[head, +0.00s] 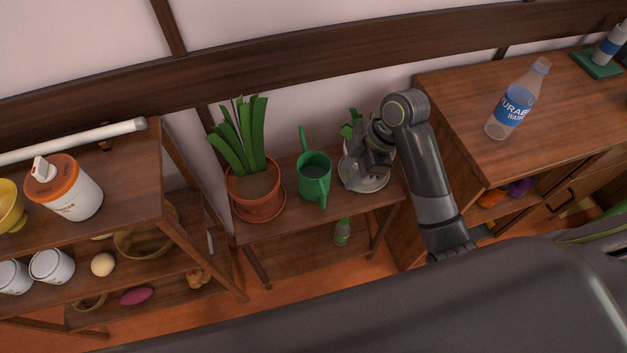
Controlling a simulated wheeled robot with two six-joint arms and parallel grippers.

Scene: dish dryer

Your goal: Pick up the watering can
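The green watering can (314,180) stands upright on a small wooden stand (290,232), between two potted plants. Its handle faces the front and its spout rises at the back left. My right gripper (358,172) is just right of the can, over the white pot of the right-hand plant, apart from the can as far as I can see. The fingers are dark and partly overlap the pot, so their opening is unclear. My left gripper is not in view.
A terracotta pot with a tall green plant (257,195) stands close left of the can. The right-hand plant's white pot (381,182) is partly behind my gripper. A green bottle (342,232) stands on the lower shelf. A cabinet with a water bottle (511,108) is at right.

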